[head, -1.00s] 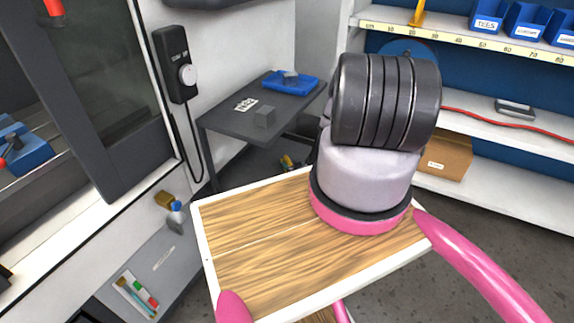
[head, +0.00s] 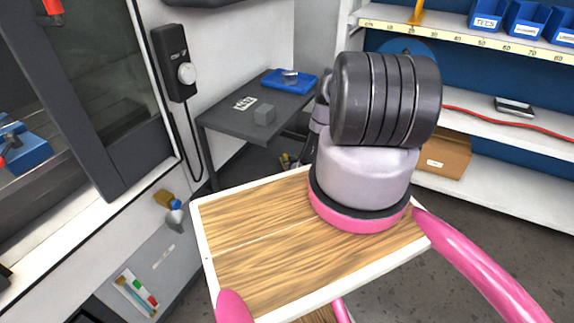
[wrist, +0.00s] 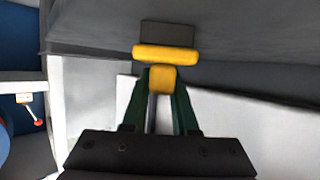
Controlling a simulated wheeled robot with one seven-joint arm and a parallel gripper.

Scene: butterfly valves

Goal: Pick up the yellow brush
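The yellow brush (wrist: 165,53) is in the wrist view, with a yellow crosspiece, a dark block that looks like its bristles beyond it, and a short yellow handle nearer me. My gripper (wrist: 162,78) has its two dark green fingers close together, one on each side of the handle, and they appear to touch it. The handle's lower end shows between the fingers. In the head view my arm hides most of this spot; a small patch of yellow (head: 285,160) shows below the grey table, left of my arm.
A grey side table (head: 225,122) holds a blue tray (head: 289,80) and a small grey block. A machine with a dark door (head: 95,100) stands at left. Shelves (head: 505,125) with blue bins are at right, with a cardboard box (head: 447,157) below. Open floor lies between.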

